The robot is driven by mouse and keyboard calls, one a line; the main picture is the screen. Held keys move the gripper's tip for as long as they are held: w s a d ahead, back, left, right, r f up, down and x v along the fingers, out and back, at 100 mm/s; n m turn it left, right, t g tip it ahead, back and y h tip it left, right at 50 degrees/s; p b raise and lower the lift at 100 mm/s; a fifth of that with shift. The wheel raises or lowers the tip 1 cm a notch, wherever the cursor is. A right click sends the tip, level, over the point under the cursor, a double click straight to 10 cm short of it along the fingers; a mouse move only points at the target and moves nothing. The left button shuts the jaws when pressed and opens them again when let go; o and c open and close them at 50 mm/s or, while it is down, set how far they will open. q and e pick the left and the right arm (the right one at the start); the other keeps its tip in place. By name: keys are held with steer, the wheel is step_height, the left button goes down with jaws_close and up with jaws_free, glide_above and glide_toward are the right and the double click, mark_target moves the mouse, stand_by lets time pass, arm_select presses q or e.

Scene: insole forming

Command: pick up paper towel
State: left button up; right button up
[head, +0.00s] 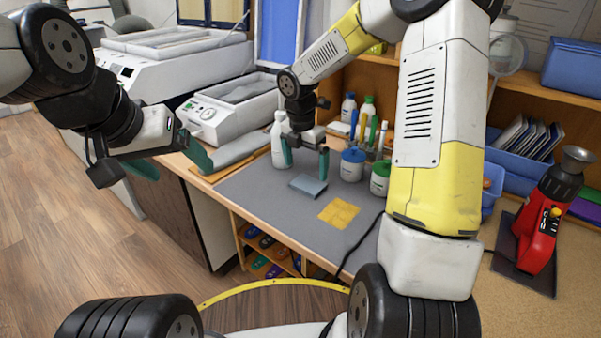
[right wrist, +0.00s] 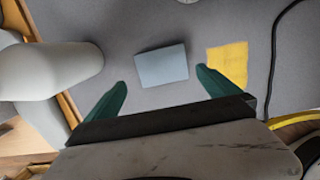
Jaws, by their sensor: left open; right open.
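A folded blue-grey square, which looks like the paper towel (head: 308,186), lies flat on the grey mat (head: 255,196). It also shows between the finger directions in the right wrist view (right wrist: 162,66). My right gripper (head: 305,166) is open and empty, pointing down above and slightly behind it, with its green fingers to either side; it does not appear to touch it. My left gripper (head: 176,166) is open and empty, off to the left beyond the bench edge.
A yellow square cloth (head: 339,213) lies just right of the towel. A black cable crosses the mat's right side. The mat's front left is clear.

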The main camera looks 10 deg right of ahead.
mark_target(308, 183)
steer(key=f, duration=0.5)
steer(key=shift+w+d+f, duration=0.15)
steer(key=shift+d+f, duration=0.15)
steer(key=shift+f, duration=0.05)
steer(key=c, duration=1.1)
steer(key=shift+c, duration=0.2)
steer(key=shift+r, duration=0.15)
steer(key=shift+r, duration=0.6)
step_height(308, 183, up, 2)
steer(key=shift+r, duration=0.2)
steer(key=s+a, duration=0.1)
steer(key=s, duration=0.4)
steer(key=s+a, duration=0.2)
steer(key=s, duration=0.3)
steer(key=s+a+r, duration=0.1)
steer(key=s, duration=0.4)
steer(key=shift+s+a+r, duration=0.1)
steer(key=shift+s+a, duration=0.1)
steer(key=shift+s, duration=0.05)
